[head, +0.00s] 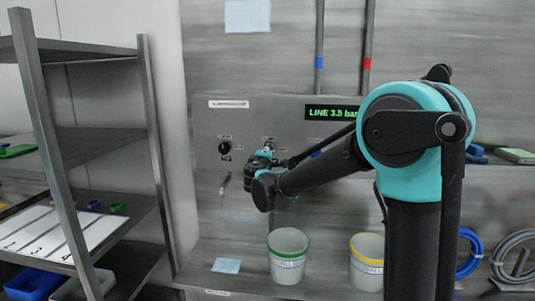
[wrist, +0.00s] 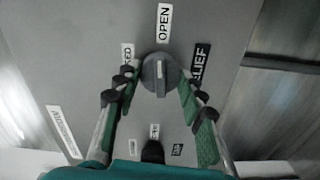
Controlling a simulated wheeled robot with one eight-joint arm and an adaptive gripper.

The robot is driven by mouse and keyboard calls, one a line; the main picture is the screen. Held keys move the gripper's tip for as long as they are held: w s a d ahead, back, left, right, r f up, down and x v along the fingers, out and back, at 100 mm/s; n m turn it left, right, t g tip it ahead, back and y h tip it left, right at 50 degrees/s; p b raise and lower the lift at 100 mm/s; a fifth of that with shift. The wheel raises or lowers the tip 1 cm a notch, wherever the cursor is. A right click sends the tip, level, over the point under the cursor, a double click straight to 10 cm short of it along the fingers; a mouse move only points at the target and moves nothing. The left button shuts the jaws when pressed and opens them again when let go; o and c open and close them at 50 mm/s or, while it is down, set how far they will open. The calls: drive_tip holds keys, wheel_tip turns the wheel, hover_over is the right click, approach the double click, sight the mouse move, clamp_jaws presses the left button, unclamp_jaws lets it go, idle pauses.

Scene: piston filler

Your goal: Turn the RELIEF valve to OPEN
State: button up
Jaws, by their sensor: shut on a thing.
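The RELIEF valve is a round grey knob (wrist: 160,75) with a raised grip bar in the wrist view. The black RELIEF label (wrist: 200,66) is right of it, a white OPEN label (wrist: 164,22) above it, and a partly covered label, seemingly CLOSED (wrist: 127,57), at upper left. A light mark on the bar's upper end points toward OPEN. My gripper (wrist: 160,82) has its fingers on both sides of the knob and is shut on it. In the head view my gripper (head: 264,160) is at the panel and hides most of the knob.
A second black knob (head: 224,148) is left of my gripper on the panel. A green display (head: 331,113) is to the right. A green-rimmed bucket (head: 288,258) and a yellow-rimmed one (head: 367,262) stand below. A metal shelf rack (head: 85,150) is at left.

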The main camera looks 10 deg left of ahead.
drive_tip(key=shift+m, duration=0.6)
drive_tip(key=o, duration=1.2)
drive_tip(key=shift+c, duration=0.2)
drive_tip(key=s, duration=1.2)
drive_tip(key=shift+a, duration=0.15)
